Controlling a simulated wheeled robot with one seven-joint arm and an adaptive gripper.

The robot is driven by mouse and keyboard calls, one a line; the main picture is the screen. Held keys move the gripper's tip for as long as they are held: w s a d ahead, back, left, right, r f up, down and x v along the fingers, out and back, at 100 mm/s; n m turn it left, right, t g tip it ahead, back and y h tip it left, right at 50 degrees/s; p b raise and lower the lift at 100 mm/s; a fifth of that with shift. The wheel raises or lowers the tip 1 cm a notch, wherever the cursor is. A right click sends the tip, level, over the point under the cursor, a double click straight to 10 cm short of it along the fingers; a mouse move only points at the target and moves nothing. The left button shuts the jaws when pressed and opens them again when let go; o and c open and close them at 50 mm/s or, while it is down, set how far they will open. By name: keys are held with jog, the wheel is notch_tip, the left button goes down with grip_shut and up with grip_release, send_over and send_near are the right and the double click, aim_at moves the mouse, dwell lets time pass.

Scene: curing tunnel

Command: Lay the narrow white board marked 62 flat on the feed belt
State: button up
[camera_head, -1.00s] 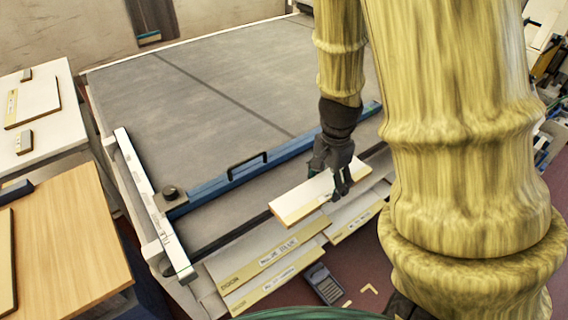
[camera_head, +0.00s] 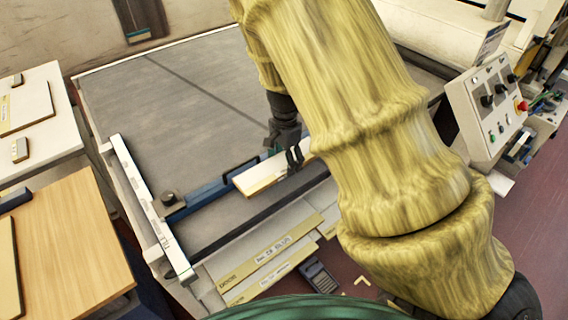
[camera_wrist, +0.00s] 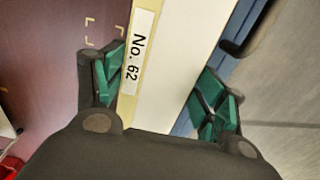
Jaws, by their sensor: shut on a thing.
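The narrow white board marked No. 62 (camera_wrist: 172,70) is between the green-padded fingers of my gripper (camera_wrist: 160,98) in the wrist view. Its label runs along a yellowish edge strip. In the head view the board (camera_head: 262,176) is held above the front blue rail, with its left end sticking out from my gripper (camera_head: 292,158); its right end is hidden behind my arm. The grey feed belt (camera_head: 190,110) lies behind the rail, with a dark line across it and nothing lying on its visible part.
A blue rail (camera_head: 205,197) with a black knob (camera_head: 168,198) runs along the belt front. A white side bar (camera_head: 150,205) bounds its left. Labelled boards (camera_head: 268,258) lie below the front edge, beside a dark handheld device (camera_head: 318,276). A control box (camera_head: 488,105) stands right.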

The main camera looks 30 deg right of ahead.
aim_at(283, 160)
jog(key=shift+w+a+f, duration=0.1)
jog(key=shift+w, duration=0.15)
notch_tip(283, 160, down, 3)
jog(key=shift+r+p, duration=0.15)
jog(key=shift+p, duration=0.6)
jog(key=shift+f, duration=0.35)
jog(key=shift+f, duration=0.55)
jog(key=o, duration=1.2)
jog(key=shift+r, duration=0.1)
jog(key=shift+r, duration=0.7)
notch_tip(283, 160, up, 12)
jog(key=shift+f+b, duration=0.2)
jog(key=shift+b, duration=1)
